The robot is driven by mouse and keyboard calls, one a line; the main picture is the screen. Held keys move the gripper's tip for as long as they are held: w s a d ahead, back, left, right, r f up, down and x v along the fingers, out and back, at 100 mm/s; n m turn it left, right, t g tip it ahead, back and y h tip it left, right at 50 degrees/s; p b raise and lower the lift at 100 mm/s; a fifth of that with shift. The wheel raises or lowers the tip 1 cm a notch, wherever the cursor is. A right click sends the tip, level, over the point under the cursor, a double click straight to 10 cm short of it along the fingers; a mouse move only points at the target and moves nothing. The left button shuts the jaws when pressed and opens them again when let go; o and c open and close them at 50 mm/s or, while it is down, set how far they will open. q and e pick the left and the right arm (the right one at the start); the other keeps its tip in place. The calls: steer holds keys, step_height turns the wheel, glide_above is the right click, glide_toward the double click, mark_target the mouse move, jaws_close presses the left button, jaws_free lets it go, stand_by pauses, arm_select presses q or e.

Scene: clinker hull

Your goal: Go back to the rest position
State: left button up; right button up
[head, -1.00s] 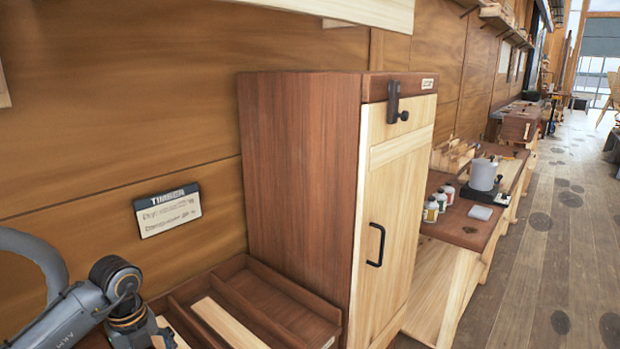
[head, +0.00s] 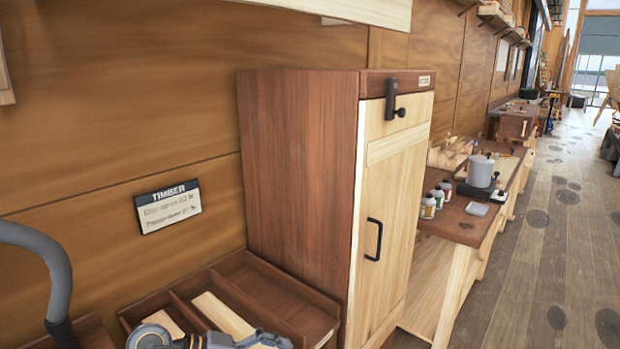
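Part of my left arm shows at the bottom left of the head view, low in front of the timber tray (head: 291,318). My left gripper is at or below the bottom edge, and its fingertips do not show. My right arm and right gripper are out of view. The task names no object.
A tall wooden cabinet (head: 299,180) with a pale door (head: 393,205) and black handle (head: 373,239) stands in the middle, door shut. A workbench (head: 453,223) with small bottles (head: 428,207) and a grey pot (head: 480,171) is beyond it. The floor (head: 560,255) at right is clear.

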arm_select(q)
steer(key=d+r+n+t+h, duration=0.3)
steer(key=d+r+t+h, duration=0.15)
steer(key=r, duration=0.35)
steer(key=w+a+r+n+t+y, duration=0.2)
steer(key=a+r+n+t+y, duration=0.4)
steer(key=n+t, duration=0.6)
steer(key=s+a+f+n+g+y, duration=0.3)
steer(key=a+f+n+y, duration=0.35)
steer(key=f, duration=0.25)
steer(key=s+a+f+n+g+y, duration=0.2)
steer(key=s+a+f+n+y, duration=0.1)
steer(key=a+f+n+y, duration=0.35)
steer(key=s+f+g+h, duration=0.1)
steer(key=s+f+g, duration=0.5)
steer(key=s, duration=0.4)
steer(key=s+f+g+h, duration=0.2)
steer(key=s+f+g, duration=0.3)
steer(key=s+f, duration=0.45)
step_height(320, 180, down, 23)
steer(key=s+d, duration=0.1)
steer(key=s, duration=0.1)
steer(key=s+a+f+g, duration=0.2)
steer(key=s+a+f, duration=0.1)
steer(key=s+f, duration=1.4)
steer(key=shift+f, duration=0.45)
steer(key=shift+s, duration=0.1)
